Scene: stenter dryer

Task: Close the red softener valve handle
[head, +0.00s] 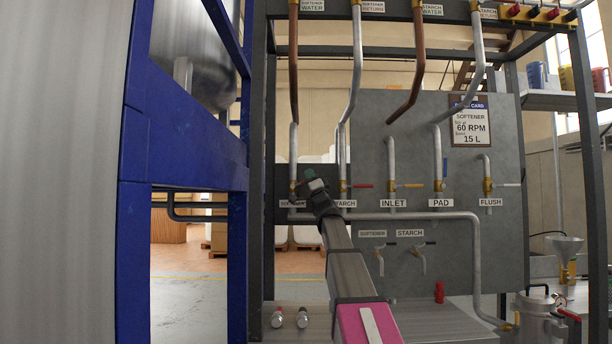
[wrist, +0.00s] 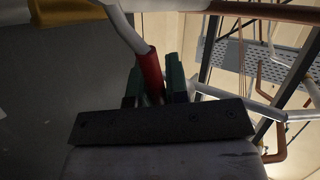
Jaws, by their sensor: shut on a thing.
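My gripper (head: 311,181) is at the softener valve in the head view, in front of the panel, just right of the valve's brass body (head: 292,190). In the wrist view my gripper's dark green fingers (wrist: 155,88) are shut around a red handle (wrist: 149,66), which runs up between them. The handle is hidden behind my gripper in the head view. The softener label (head: 291,204) below is partly covered by my arm. I cannot tell the handle's exact angle.
The starch valve's red handle (head: 362,185) is close on the right. Further right are the inlet's orange handle (head: 412,185), the pad valve (head: 439,185) and the flush valve (head: 487,186). A blue frame (head: 190,140) stands to the left. Pipes run above and below.

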